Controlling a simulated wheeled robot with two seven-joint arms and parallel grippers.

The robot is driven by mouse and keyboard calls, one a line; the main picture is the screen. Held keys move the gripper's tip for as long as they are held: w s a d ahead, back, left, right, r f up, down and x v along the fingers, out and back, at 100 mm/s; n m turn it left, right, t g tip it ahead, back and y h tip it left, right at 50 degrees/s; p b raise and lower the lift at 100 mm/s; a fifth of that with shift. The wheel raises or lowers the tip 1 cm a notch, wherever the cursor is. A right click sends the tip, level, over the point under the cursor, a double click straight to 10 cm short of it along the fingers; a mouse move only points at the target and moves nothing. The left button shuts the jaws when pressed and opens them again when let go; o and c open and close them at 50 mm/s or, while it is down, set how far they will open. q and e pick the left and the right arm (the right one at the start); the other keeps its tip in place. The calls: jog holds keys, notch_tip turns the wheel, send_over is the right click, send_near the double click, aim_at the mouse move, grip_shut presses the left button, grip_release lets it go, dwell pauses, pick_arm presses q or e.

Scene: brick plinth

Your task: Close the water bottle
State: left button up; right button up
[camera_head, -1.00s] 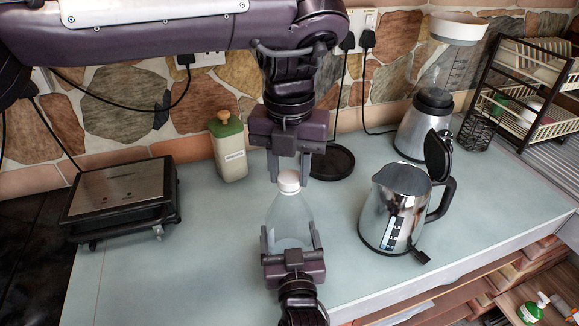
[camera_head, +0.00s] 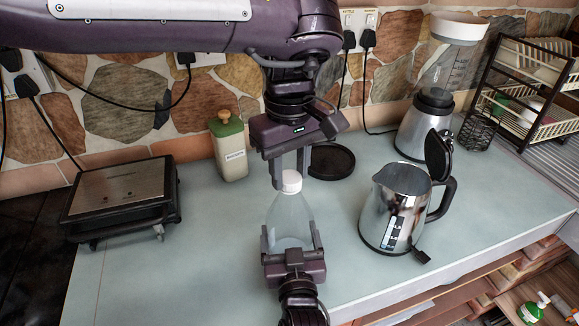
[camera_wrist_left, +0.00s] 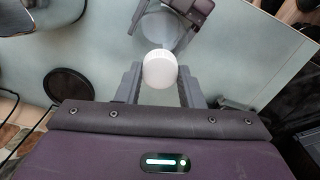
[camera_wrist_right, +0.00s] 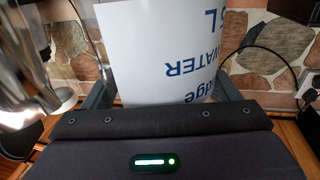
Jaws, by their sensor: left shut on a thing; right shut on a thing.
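The water bottle (camera_head: 289,215) stands upright on the counter in the head view, clear with a white cap (camera_head: 291,181) at its top. My left gripper (camera_head: 291,182) comes down from above and is shut on the cap, which also shows between its fingers in the left wrist view (camera_wrist_left: 160,69). My right gripper (camera_head: 291,240) comes in from the front, low, and is shut on the bottle's body. The right wrist view shows the bottle's printed label (camera_wrist_right: 170,45) between the fingers. The cap sits at the bottle's mouth; I cannot tell how tightly.
A steel kettle (camera_head: 385,215) with its lid up stands right of the bottle. A black grill (camera_head: 120,195) is at the left. A green-lidded container (camera_head: 229,150), a black round base (camera_head: 331,160) and a blender (camera_head: 428,125) stand behind. The counter (camera_head: 190,255) left of the bottle is clear.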

pick_arm(q)
jog(key=m, duration=0.4)
jog(key=shift+w, duration=0.15)
jog(key=m, duration=0.3)
jog(key=shift+m, duration=0.3)
jog(key=o, duration=0.9)
jog(key=shift+o, duration=0.2)
jog(key=shift+r, duration=2.3)
jog(key=shift+c, duration=0.5)
